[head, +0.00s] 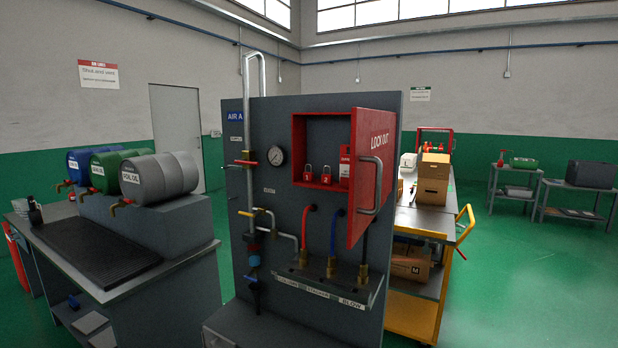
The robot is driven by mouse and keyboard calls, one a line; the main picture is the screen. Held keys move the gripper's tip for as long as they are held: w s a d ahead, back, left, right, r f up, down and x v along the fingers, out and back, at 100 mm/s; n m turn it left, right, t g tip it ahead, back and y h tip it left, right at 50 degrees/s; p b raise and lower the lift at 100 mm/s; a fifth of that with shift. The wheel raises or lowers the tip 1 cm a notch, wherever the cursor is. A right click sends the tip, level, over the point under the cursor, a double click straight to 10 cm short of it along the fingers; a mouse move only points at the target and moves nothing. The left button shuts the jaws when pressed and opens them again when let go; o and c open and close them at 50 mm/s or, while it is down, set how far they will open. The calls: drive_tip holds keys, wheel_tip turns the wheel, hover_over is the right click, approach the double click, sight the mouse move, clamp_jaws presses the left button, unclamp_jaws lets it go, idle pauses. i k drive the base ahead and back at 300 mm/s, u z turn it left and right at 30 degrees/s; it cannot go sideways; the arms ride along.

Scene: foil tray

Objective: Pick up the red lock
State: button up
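Two red locks stand in the red lockout cabinet on the grey panel in the head view. One red lock (308,174) is at the left, and a second red lock (326,176) stands beside it. Each has a metal shackle and a pale label. A further red item (344,165) at the cabinet's right is partly hidden by the door. The red cabinet door (371,170), marked LOCK OUT, stands open to the right. My gripper is not in view.
The panel (278,120) carries pipes, a gauge (276,156) and red, blue and black hoses above a ledge. A bench (120,275) with drums stands left. A cart (415,305) with boxes stands behind right. Green floor (530,280) is clear at the right.

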sight(308, 176)
drive_tip(key=u, duration=0.25)
drive_tip(key=i, duration=0.8)
drive_tip(key=u, duration=0.65)
